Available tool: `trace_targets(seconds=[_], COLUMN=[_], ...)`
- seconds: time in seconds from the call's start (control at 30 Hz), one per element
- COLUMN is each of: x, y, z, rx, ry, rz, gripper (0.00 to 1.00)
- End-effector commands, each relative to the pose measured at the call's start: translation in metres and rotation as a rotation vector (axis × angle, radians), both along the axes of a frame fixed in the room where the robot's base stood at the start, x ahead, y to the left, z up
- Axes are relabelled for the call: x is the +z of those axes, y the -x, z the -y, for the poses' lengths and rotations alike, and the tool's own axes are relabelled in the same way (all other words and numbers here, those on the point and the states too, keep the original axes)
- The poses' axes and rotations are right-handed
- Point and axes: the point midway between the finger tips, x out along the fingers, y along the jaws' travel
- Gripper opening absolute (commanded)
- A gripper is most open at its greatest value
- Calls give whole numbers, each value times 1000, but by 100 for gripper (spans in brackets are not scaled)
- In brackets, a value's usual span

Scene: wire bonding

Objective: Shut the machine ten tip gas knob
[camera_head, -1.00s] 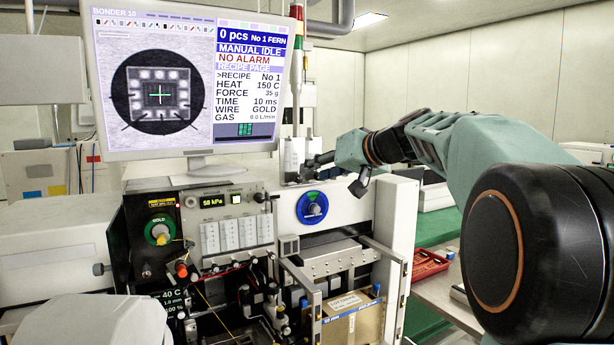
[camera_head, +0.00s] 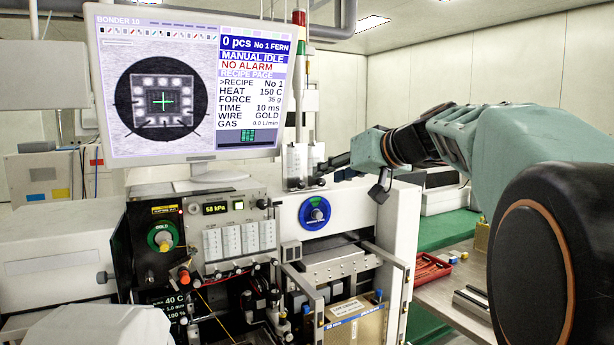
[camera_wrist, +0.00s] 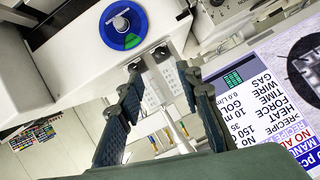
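The Bonder 10 screen (camera_head: 190,85) reads GAS 0.0 L/min, MANUAL IDLE and NO ALARM. Two upright white flow-meter blocks (camera_head: 293,165) stand on the machine top, right of the screen's foot, with small dark knobs low on them. I cannot read which is the tip gas knob. In the wrist view, the dark knobs (camera_wrist: 161,51) show beyond the fingers. My gripper (camera_head: 324,168) is just right of the blocks; contact cannot be told. In the wrist view my gripper (camera_wrist: 161,70) has its fingers apart, with nothing held between them.
A blue dial with a grey knob (camera_head: 315,213) is on the white front panel below my gripper. A green-ringed knob (camera_head: 161,237) sits on the left black panel. A red tray (camera_head: 430,270) lies on the right bench. The signal tower (camera_head: 299,75) rises behind the blocks.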

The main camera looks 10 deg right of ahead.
Motion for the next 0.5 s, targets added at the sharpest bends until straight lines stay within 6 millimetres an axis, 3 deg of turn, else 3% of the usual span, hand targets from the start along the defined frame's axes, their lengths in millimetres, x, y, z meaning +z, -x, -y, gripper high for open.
trace_targets(seconds=[0.13,0.5], x=[5,3], y=[-2,-2], z=[-15,-21], rx=[8,6], ry=[119,322], rz=[38,107], gripper=[33,33])
